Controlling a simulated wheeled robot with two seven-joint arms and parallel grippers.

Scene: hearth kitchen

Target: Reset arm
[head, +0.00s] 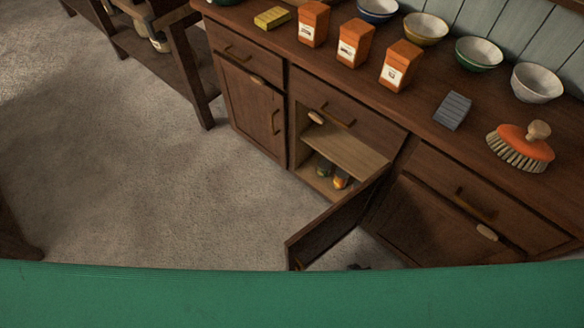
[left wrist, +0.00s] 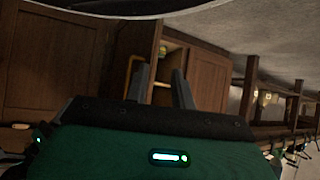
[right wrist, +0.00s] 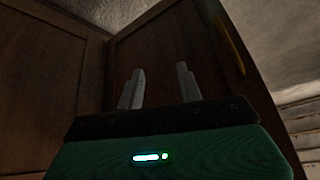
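My left gripper (left wrist: 163,82) shows in the left wrist view with its two grey fingers apart and nothing between them. Past the fingers is the cabinet opening with a pale shelf. My right gripper (right wrist: 160,75) shows in the right wrist view, also with fingers apart and empty, in front of a dark wooden panel. A brass handle (right wrist: 226,40) is to the right of these fingers. Neither gripper can be made out clearly in the head view.
A cabinet door (head: 330,220) stands open into the floor space. Bottles (head: 340,180) stand inside. The counter (head: 440,135) holds orange boxes (head: 354,44), bowls (head: 538,82), a grey block (head: 453,110) and a brush (head: 521,146). Floor (head: 130,170) at left is clear.

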